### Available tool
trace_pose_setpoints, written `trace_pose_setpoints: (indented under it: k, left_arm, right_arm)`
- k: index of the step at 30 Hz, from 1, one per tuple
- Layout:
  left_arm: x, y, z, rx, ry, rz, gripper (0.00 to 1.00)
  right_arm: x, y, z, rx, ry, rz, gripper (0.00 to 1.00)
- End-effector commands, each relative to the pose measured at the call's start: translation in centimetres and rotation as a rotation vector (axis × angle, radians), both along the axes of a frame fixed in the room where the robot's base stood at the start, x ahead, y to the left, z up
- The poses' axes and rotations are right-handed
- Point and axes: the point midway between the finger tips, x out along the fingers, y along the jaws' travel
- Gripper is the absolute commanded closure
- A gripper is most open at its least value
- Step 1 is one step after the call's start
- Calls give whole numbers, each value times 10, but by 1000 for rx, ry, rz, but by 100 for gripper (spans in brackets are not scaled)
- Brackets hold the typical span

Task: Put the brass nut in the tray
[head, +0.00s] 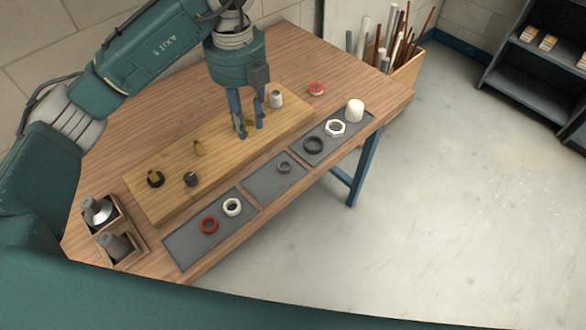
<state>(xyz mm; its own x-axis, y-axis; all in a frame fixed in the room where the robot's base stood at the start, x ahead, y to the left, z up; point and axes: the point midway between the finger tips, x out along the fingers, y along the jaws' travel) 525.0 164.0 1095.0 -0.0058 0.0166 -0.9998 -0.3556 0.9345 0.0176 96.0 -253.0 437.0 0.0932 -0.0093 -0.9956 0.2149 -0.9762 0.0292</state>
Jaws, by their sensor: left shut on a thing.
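My left gripper (249,130) points down over the wooden board (225,145), its two fingers a little apart. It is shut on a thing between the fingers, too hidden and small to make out. No brass nut shows clearly. A small brass-coloured fitting (198,148) stands on the board, left of the gripper. A dark, partly brass-coloured piece (155,179) and a small dark piece (190,180) are further left. Along the front of the table lie a left dark grey tray (185,248), a middle one (262,187) and a right one (330,142). My right gripper is out of view.
The left tray holds a red ring (209,225) and a white ring (233,207); the middle one a grey ring (284,167). The right tray holds a black ring (313,145), white nut (335,128) and white cap (355,110). A grey fitting (276,99) stands beside the gripper.

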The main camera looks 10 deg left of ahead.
Motion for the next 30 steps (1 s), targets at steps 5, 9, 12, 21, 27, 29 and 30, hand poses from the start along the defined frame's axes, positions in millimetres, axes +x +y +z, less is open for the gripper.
trace_pose_setpoints:
  k: [5,9,12,21,27,29,30]
  left_arm:
    - [-4,-17,-8,-8,0,13,99]
    - [-6,-20,-31,-10,6,15,99]
    - [-7,-20,-57,-12,7,14,99]
    - [-7,-18,-130,-7,4,18,99]
    - [-5,-18,-159,-8,-1,16,99]
    - [-5,-17,-162,-7,-1,16,99]
    - [-5,-17,-166,-8,0,16,99]
  right_arm:
    - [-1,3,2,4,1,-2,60]
    - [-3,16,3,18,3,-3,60]
    - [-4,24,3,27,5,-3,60]
    - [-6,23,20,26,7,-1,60]
    - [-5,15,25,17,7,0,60]
    - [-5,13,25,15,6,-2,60]
    - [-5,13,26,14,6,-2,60]
